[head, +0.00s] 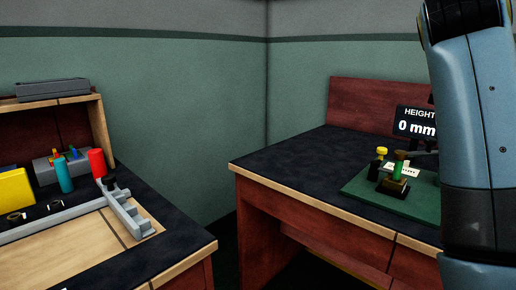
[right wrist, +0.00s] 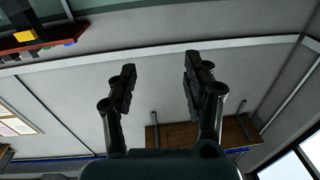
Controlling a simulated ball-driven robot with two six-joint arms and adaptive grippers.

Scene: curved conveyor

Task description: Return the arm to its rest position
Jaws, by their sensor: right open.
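My right arm (head: 470,140) stands upright along the right edge of the head view; its gripper is outside that view. In the right wrist view, my right gripper (right wrist: 158,88) has its two dark fingers spread apart with nothing between them. Beyond the fingers are a pale ceiling or wall surface and, farther off, a wooden piece of furniture. My left gripper is in neither view.
A dark-topped bench (head: 290,152) at right carries a green mat (head: 365,190) with a small gauge and a "0 mm" height display (head: 415,122). The left bench (head: 185,235) holds a red cylinder (head: 96,162), a teal cylinder (head: 63,175) and a yellow block (head: 14,187). A gap separates the benches.

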